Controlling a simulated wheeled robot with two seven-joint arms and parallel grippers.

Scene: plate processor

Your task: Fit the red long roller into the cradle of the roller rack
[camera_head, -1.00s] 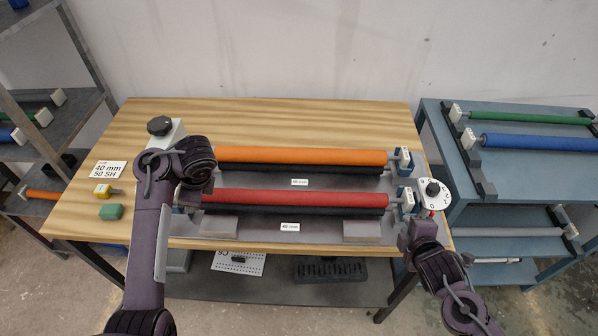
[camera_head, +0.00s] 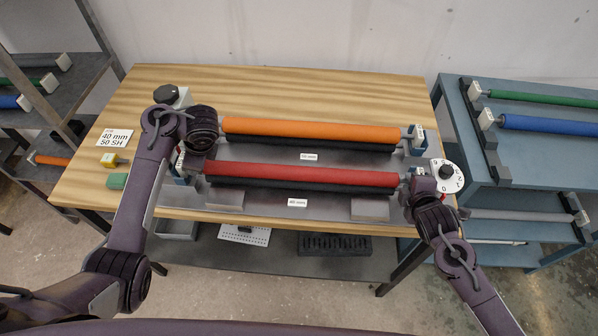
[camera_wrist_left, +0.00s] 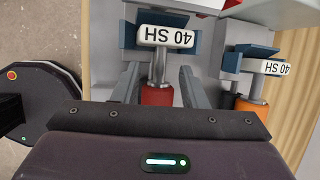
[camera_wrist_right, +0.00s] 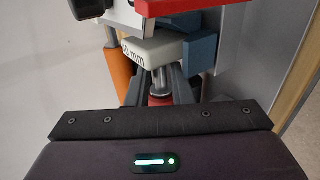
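The red long roller (camera_head: 300,174) lies in the front position of the plate processor (camera_head: 335,207) on the wooden table. Its end blocks read "40 SH" (camera_wrist_left: 167,36) in the left wrist view and "40 mm" (camera_wrist_right: 150,48) in the right wrist view. My left gripper (camera_wrist_left: 160,85) is at the roller's left end, open, with its fingers on either side of the metal shaft. My right gripper (camera_wrist_right: 160,85) is at the right end, its fingers close beside the shaft; contact there is unclear. The roller rack (camera_head: 480,130), with black cradles on a blue frame, stands at the right.
An orange roller (camera_head: 310,130) lies behind the red one. A white dial (camera_head: 446,175) is near my right gripper. The rack bears a green roller (camera_head: 540,98) and a blue roller (camera_head: 550,125). A shelf (camera_head: 50,105) with rollers stands at the left. The table's back is clear.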

